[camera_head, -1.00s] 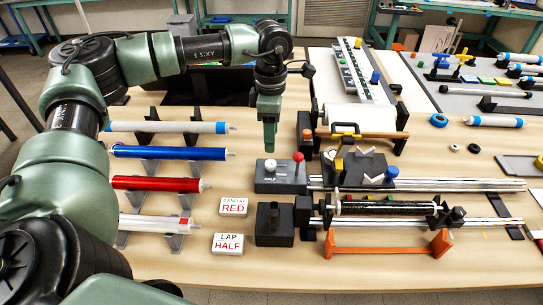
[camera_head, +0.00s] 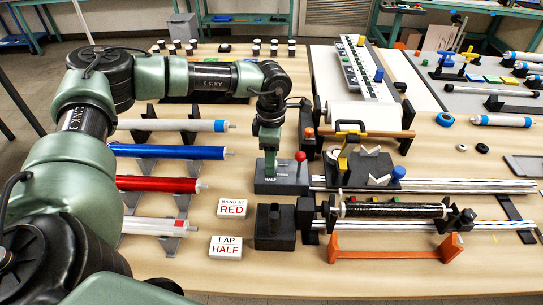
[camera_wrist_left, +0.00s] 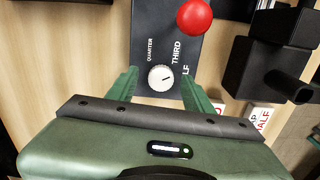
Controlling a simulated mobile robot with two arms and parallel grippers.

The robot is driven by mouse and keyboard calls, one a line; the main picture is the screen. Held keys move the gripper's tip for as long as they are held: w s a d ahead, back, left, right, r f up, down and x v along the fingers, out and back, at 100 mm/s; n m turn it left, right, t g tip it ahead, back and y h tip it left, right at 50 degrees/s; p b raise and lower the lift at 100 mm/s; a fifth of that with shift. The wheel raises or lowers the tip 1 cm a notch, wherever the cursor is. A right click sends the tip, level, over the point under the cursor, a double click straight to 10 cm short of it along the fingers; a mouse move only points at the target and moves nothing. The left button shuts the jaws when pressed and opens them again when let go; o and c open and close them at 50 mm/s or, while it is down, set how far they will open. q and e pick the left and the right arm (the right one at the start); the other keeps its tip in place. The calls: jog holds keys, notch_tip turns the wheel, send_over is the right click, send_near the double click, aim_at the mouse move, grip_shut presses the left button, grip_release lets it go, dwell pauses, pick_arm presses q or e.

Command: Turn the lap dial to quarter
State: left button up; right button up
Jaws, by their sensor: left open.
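The lap dial is a white round knob (camera_wrist_left: 160,78) on a dark box (camera_head: 281,178). In the left wrist view the box is lettered QUARTER, THIRD and a partly covered HALF. A small dark mark on the knob faces right, roughly to the THIRD and HALF side; which one I cannot tell. My left gripper (camera_wrist_left: 159,79) is open, with one finger on each side of the knob and gaps showing. In the head view my left gripper (camera_head: 269,173) is down at the box's left part and hides the knob. My right gripper is not in view.
A red ball-topped lever (camera_head: 300,156) stands on the same box, close to the gripper. Cards reading LAP HALF (camera_head: 226,246) and BAND AT RED (camera_head: 233,208) lie in front. A black block (camera_head: 275,228) stands nearby. Blue (camera_head: 170,152) and red (camera_head: 160,184) tubes rest on the left.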

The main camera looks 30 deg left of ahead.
pick_arm(q)
jog(key=shift+f, duration=0.15)
jog(key=shift+s, duration=0.1)
grip_shut()
